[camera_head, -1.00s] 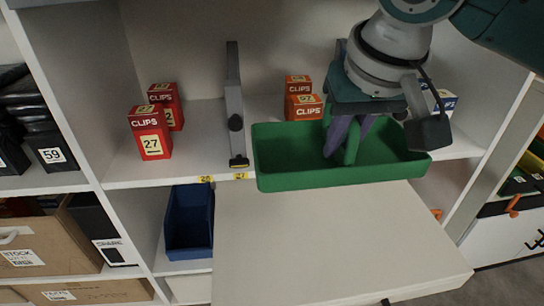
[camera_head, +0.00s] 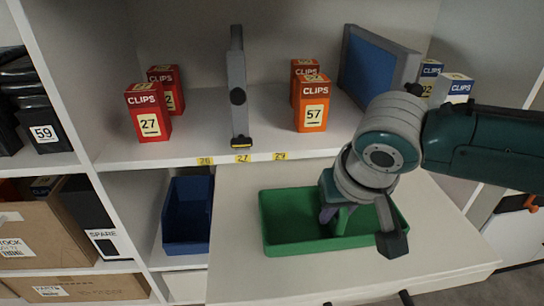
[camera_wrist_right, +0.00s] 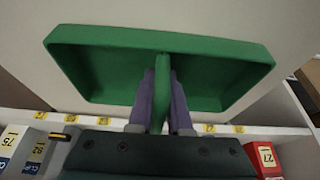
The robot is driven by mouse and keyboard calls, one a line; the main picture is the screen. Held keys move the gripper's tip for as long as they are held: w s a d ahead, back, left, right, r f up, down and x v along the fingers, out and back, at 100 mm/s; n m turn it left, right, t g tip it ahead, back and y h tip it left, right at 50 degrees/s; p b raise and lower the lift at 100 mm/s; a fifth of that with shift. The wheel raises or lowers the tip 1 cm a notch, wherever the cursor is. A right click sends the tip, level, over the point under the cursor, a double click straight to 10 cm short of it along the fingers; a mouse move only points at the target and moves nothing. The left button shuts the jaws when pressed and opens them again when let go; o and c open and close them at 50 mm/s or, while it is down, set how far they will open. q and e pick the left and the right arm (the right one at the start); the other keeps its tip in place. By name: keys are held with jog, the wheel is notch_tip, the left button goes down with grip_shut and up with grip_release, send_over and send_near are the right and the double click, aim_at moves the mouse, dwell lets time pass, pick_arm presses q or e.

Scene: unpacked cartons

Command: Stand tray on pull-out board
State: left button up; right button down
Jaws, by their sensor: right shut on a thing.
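The green tray (camera_head: 288,222) is an open, shallow box with a green upright handle in its middle. In the head view it is level over the back part of the pale pull-out board (camera_head: 250,283), on it or just above it; I cannot tell which. My right gripper (camera_head: 333,212) is shut on the tray's handle from above. In the right wrist view the purple fingers (camera_wrist_right: 160,98) clasp the handle from both sides and the tray (camera_wrist_right: 218,75) looks empty. My wrist hides the tray's right part in the head view. My left gripper is out of view.
A blue bin (camera_head: 187,216) stands left of the board. The board's front is bare.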

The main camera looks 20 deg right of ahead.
jog(key=shift+w+r, duration=0.1)
jog(key=shift+f, duration=0.2)
jog(key=c, duration=0.8)
grip_release()
jog(key=shift+c, duration=0.2)
